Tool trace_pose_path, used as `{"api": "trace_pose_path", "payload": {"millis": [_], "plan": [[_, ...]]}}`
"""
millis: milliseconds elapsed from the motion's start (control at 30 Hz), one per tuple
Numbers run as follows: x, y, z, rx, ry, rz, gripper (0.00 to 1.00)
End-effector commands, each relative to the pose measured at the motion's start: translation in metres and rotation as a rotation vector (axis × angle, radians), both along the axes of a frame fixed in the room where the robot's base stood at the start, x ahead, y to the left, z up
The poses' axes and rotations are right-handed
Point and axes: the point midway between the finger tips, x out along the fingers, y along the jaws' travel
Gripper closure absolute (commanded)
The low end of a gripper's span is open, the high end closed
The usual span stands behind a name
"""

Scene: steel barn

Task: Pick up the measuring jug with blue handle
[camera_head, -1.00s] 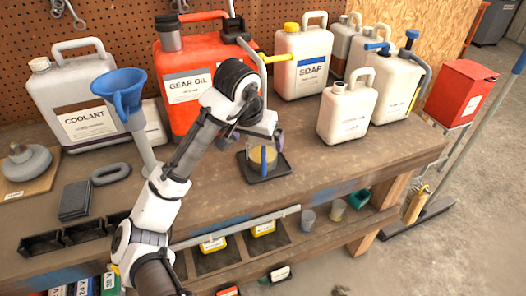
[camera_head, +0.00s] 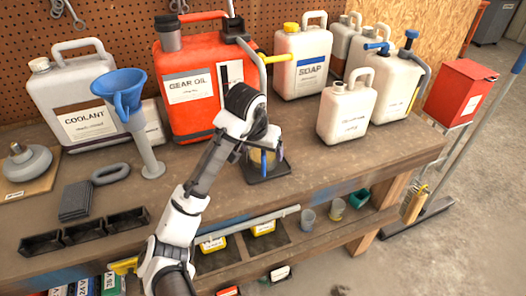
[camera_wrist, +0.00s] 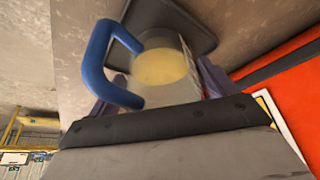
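The measuring jug is clear, with pale yellow liquid and a blue handle (camera_head: 264,161). It stands on a small dark square tray (camera_head: 268,178) on the workbench, partly hidden by my gripper (camera_head: 262,150) in the head view. In the wrist view the jug (camera_wrist: 165,68) is close and central, with its blue handle (camera_wrist: 96,62) to the left. Dark purple fingers of my gripper (camera_wrist: 165,82) show on either side of the jug, apparently spread around it. Contact with its sides is not clear.
A red gear oil can (camera_head: 190,110) stands close behind my gripper, with a soap jug (camera_head: 302,75) and a small white jug (camera_head: 346,115) to the right. A blue funnel (camera_head: 122,95) stands left. The bench's front right is clear.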

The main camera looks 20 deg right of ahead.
Motion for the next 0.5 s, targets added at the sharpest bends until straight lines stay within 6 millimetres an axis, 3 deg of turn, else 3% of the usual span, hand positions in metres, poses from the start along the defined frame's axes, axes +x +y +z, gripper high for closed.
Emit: {"api": "trace_pose_path", "payload": {"millis": [33, 333, 500], "plan": [[-0.0001, 0.0, 0.0002, 0.0, 0.0, 0.0, 0.23], [0.0, 0.0001, 0.0007, -0.001, -0.001, 0.0, 0.61], [-0.0001, 0.0003, 0.0009, -0.001, -0.001, 0.0, 0.61]]}}
